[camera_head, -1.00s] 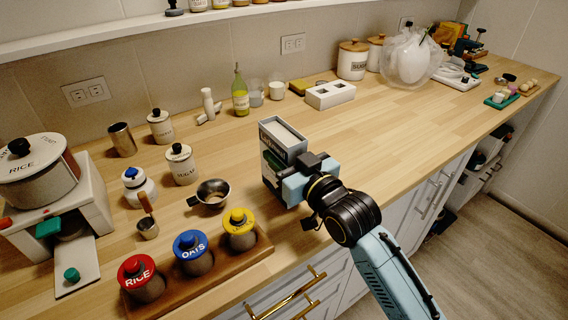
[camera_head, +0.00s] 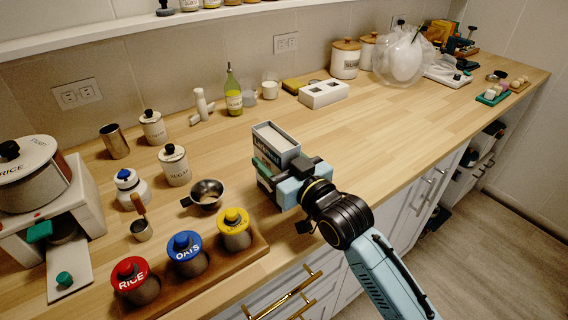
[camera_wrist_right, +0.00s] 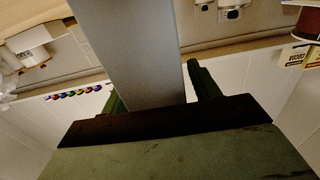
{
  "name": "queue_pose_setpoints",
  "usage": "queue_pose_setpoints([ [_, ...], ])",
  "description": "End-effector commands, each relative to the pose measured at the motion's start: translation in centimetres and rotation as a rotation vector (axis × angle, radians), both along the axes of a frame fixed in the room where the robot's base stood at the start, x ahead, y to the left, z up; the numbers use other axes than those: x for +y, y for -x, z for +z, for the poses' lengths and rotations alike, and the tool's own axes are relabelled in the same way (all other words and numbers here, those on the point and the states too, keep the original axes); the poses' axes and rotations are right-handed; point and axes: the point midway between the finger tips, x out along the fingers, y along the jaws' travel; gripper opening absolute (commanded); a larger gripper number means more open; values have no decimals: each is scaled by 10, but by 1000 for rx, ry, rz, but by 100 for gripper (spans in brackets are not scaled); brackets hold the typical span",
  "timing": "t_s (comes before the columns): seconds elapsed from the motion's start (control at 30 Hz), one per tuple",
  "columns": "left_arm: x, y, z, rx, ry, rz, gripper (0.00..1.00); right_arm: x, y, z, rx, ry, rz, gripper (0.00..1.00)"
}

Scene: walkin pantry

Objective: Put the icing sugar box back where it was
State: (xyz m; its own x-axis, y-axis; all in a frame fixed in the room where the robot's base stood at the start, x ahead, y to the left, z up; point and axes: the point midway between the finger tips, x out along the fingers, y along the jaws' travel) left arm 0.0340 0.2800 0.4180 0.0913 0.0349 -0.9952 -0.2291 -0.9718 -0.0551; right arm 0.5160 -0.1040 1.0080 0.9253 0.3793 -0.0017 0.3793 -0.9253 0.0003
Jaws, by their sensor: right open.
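The icing sugar box (camera_head: 275,145) is a grey box with a pale top and a dark green band. It stands roughly upright at the counter's front part, right of the yellow-lidded jar. My right gripper (camera_head: 289,181) is at its near side, with the fingers around its lower part. In the right wrist view the box (camera_wrist_right: 130,45) is a plain grey slab between the two open fingers (camera_wrist_right: 160,88), with a gap to the right finger. The box's base is hidden behind the gripper, so contact with the counter cannot be confirmed. My left gripper is out of view.
A wooden rack (camera_head: 207,276) with red-, blue- and yellow-lidded jars lies left of the box. A metal strainer cup (camera_head: 207,194) and sugar jar (camera_head: 175,166) stand behind it. A white holder (camera_head: 323,93) is farther back. The counter right of the box is clear.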

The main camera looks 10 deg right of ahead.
Motion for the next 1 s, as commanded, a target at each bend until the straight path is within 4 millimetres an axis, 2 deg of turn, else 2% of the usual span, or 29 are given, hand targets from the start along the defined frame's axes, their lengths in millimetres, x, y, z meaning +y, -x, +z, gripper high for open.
queue_pose_setpoints([
  [0.17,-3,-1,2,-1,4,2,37,-7,15,2,2,1,-1,61],
  [0.4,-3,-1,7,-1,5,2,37,-25,62,3,1,2,1,61],
  [0.6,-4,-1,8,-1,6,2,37,-38,93,2,1,0,0,61],
  [0.8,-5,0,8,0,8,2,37,-45,108,2,0,0,0,61],
  [1.0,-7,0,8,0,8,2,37,-46,111,3,-1,-1,0,61],
])
